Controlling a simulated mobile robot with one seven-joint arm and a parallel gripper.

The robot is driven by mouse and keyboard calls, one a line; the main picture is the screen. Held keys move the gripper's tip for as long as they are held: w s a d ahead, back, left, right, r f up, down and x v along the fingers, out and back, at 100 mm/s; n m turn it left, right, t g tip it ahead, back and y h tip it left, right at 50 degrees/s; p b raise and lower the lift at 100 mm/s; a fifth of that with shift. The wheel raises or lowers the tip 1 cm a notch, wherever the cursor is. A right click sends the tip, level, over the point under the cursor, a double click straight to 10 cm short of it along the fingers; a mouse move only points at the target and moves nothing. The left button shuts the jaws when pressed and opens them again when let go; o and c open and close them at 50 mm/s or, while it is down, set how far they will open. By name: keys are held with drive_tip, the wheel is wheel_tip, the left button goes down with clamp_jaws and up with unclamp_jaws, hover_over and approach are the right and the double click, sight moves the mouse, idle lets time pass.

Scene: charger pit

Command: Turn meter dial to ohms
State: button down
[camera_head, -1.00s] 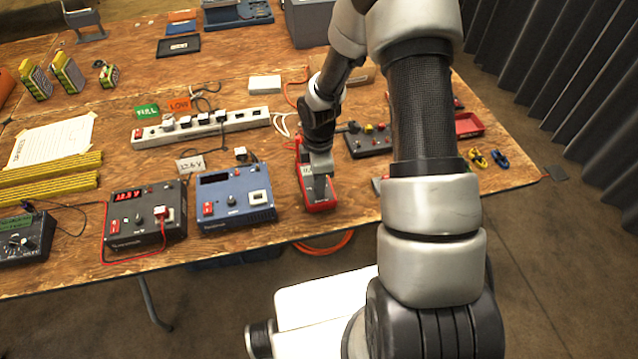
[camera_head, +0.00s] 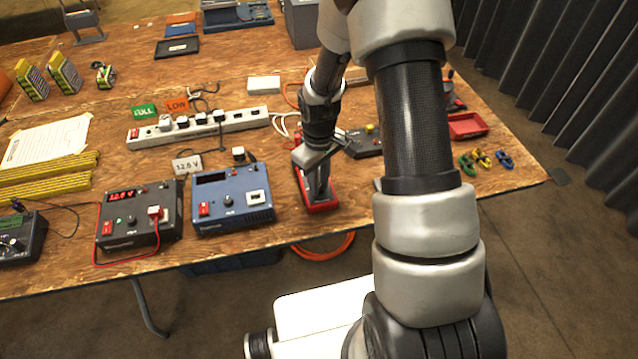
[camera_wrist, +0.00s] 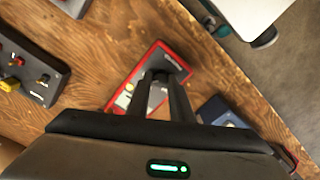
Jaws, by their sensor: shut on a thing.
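The red-cased meter (camera_head: 304,195) lies at the front edge of the table, right of the blue box, and shows in the wrist view (camera_wrist: 180,60) as a dark face with a red rim. My gripper (camera_head: 319,191) points down onto this face. In the wrist view, my gripper's fingertips (camera_wrist: 160,76) are close together at the middle of the meter. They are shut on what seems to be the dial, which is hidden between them. The dial's pointer and its markings cannot be read.
A blue power box (camera_head: 232,200) stands close on the left, with a black box (camera_head: 138,218) showing a red display beyond it. A power strip (camera_head: 198,126) lies behind. A dark knob panel (camera_head: 362,146) and a red tray (camera_head: 468,125) are to the right.

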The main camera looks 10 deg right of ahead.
drive_tip(key=shift+m+b, duration=0.35)
drive_tip(key=shift+m, duration=1.25)
drive_tip(key=c, duration=1.6)
unclamp_jaws()
drive_tip(key=shift+o, duration=0.2)
wheel_tip(320, 180, up, 18)
drive_tip(key=p, duration=0.2)
drive_tip(key=shift+f, duration=0.25)
